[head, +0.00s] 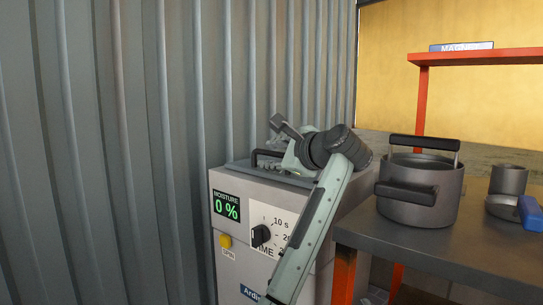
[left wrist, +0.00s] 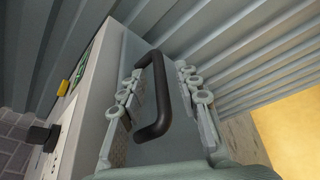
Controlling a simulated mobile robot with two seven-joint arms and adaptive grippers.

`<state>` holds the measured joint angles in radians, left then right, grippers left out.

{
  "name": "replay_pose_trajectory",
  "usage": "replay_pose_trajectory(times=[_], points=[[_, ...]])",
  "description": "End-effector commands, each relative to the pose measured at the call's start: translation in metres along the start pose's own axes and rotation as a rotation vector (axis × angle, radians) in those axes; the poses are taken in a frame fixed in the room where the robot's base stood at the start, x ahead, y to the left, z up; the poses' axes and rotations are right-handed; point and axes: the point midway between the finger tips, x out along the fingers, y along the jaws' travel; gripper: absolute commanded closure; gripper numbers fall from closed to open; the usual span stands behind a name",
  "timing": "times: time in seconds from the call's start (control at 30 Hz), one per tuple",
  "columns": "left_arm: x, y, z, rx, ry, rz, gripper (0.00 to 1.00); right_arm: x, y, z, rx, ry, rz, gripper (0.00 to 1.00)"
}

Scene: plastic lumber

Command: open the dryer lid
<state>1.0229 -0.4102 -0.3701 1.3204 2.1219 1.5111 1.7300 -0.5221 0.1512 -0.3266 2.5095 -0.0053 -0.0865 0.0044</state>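The dryer (head: 240,190) is a grey box with a green display reading 0 %. Its lid (head: 285,177) lies flat and closed on top. The black lid handle (head: 262,156) shows at the lid's back left, partly hidden by my left gripper (head: 278,133). In the left wrist view the handle (left wrist: 160,100) stands between the two fingers of my left gripper (left wrist: 160,95). The fingers are open, one on each side of the handle, with gaps visible. My right gripper is in neither view.
A corrugated metal wall (head: 130,150) stands close behind and left of the dryer. A dark table (head: 440,250) is at the right, bearing a grey pot (head: 430,205) with black handles, a grey cup (head: 508,180) and a blue object (head: 530,215). An orange-framed shelf (head: 480,57) rises behind.

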Motion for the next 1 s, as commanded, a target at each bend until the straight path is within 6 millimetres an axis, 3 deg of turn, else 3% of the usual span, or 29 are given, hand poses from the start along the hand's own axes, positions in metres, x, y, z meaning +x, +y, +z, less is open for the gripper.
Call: replay_pose_trajectory(times=[0.23,0.5,1.0], points=[[0.0008,-0.0003,0.0004,0.000,-0.001,-0.001,0.69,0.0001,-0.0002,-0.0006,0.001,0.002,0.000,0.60],[0.0007,-0.0002,0.0005,0.000,-0.001,-0.001,1.00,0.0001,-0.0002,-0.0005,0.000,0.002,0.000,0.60],[0.0003,-0.0014,0.0011,0.003,-0.001,0.001,1.00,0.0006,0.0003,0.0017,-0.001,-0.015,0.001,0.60]])
